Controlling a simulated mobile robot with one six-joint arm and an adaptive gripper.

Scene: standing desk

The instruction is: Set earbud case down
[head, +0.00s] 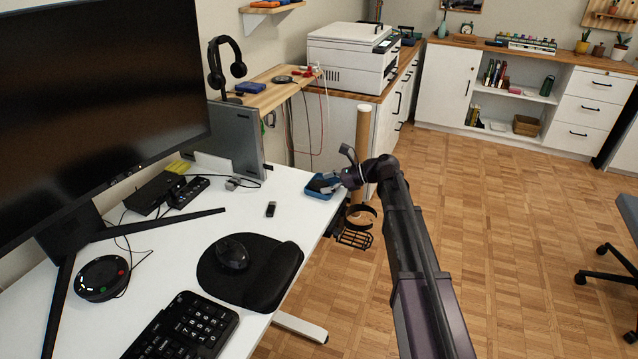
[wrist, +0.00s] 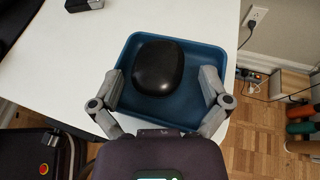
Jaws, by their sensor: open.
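The earbud case (wrist: 158,67) is a black rounded case. In the wrist view it lies in a shallow blue tray (wrist: 187,107), toward the tray's left part. The blue tray also shows in the head view (head: 319,186), at the right edge of the white desk; the case cannot be made out there. My gripper (wrist: 163,88) is open, with one finger on each side of the case and gaps between the fingers and the case. In the head view my gripper (head: 338,181) is at the tray, and my arm hides part of that area.
The white desk (head: 180,246) holds a small dark object (head: 271,209), a mouse (head: 232,253) on a black pad, a keyboard (head: 184,328) and a large monitor (head: 95,95). Bare desk surface lies left of the tray. The desk's edge is close beside the tray.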

